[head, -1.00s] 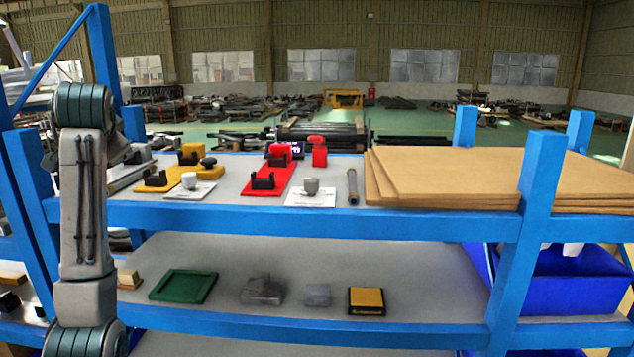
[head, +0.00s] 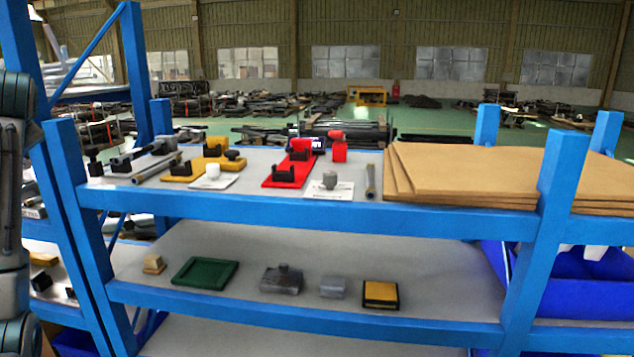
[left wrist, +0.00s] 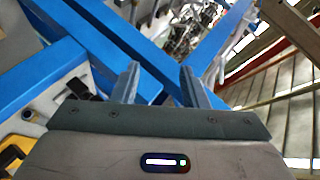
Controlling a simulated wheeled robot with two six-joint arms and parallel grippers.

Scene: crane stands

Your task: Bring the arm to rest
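My left arm (head: 12,190) stands upright at the left edge of the head view, partly cut off, and its gripper does not show there. In the left wrist view my left gripper (left wrist: 160,84) has its two fingers apart, with nothing held between them. Blue beams show behind the fingers, at a distance I cannot judge. My right arm and right gripper are in neither view.
A blue-framed shelf (head: 300,212) fills the head view. Its upper deck bears yellow stands (head: 185,172), a red stand (head: 290,175) and brown boards (head: 470,170). The lower deck bears a green tray (head: 205,273) and small blocks. A blue bin (head: 585,285) sits at right.

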